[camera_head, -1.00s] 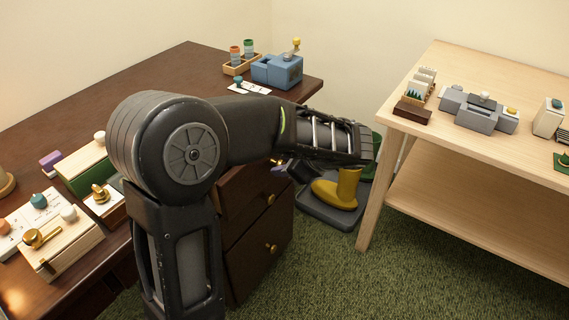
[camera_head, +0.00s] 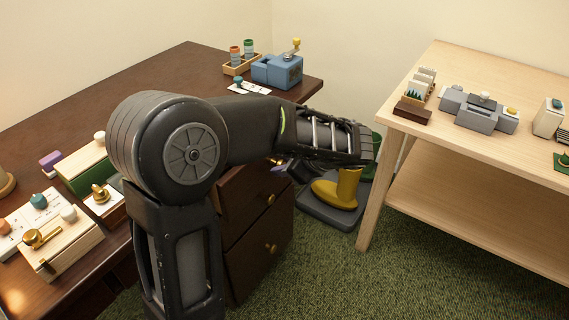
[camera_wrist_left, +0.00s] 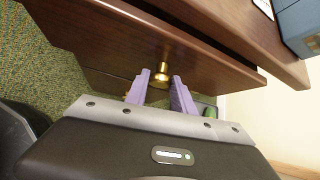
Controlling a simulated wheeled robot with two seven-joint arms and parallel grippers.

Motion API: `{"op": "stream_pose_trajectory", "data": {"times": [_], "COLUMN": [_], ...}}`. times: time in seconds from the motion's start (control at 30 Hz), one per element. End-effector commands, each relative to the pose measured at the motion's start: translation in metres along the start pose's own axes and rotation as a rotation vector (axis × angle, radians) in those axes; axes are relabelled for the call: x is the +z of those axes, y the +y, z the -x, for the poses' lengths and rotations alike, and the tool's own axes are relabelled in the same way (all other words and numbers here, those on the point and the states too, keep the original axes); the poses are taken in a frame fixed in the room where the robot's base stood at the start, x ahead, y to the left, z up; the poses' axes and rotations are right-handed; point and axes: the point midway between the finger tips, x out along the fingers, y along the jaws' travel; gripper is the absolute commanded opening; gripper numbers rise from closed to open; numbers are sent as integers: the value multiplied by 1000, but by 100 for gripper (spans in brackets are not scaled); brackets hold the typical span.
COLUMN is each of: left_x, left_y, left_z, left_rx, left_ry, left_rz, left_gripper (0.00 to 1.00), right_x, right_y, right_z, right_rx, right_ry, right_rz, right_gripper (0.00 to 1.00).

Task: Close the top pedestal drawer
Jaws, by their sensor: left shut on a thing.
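The dark wood desk pedestal (camera_head: 250,225) stands at the right end of the desk, with brass knobs on its drawers. The top drawer is mostly hidden behind my left arm in the head view. In the left wrist view its brown front (camera_wrist_left: 120,48) lies below the desktop edge, and its brass knob (camera_wrist_left: 162,72) sits between the lilac fingers of my left gripper (camera_wrist_left: 160,92). The left gripper is shut on this knob. In the head view the left gripper (camera_head: 280,167) is small and partly hidden. I cannot tell how far out the drawer stands. My right gripper is not in view.
The desk (camera_head: 150,75) carries boxes at the left and a blue device (camera_head: 277,70) at the far corner. A pale wooden table (camera_head: 470,150) stands to the right. Green carpet is clear in front.

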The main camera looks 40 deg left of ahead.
Motion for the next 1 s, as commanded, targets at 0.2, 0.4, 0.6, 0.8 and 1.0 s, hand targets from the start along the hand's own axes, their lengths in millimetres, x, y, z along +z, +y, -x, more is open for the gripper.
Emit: {"op": "stream_pose_trajectory", "data": {"times": [0.2, 0.4, 0.6, 0.8, 1.0], "left_x": [0, 10, 30, 30, 31], "left_y": [0, 0, 0, 0, 0], "left_z": [0, -8, -28, -30, -30], "left_rx": [0, 3, 2, 0, 1], "left_ry": [0, 0, 1, -2, -3], "left_rz": [0, 2, 1, 1, 1], "left_gripper": [0, 0, 0, 0, 40], "right_x": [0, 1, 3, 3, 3], "right_y": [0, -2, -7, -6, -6], "right_z": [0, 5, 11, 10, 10], "right_rx": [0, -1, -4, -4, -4], "right_ry": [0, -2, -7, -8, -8], "right_rz": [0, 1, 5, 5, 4], "right_gripper": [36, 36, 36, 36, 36]}}
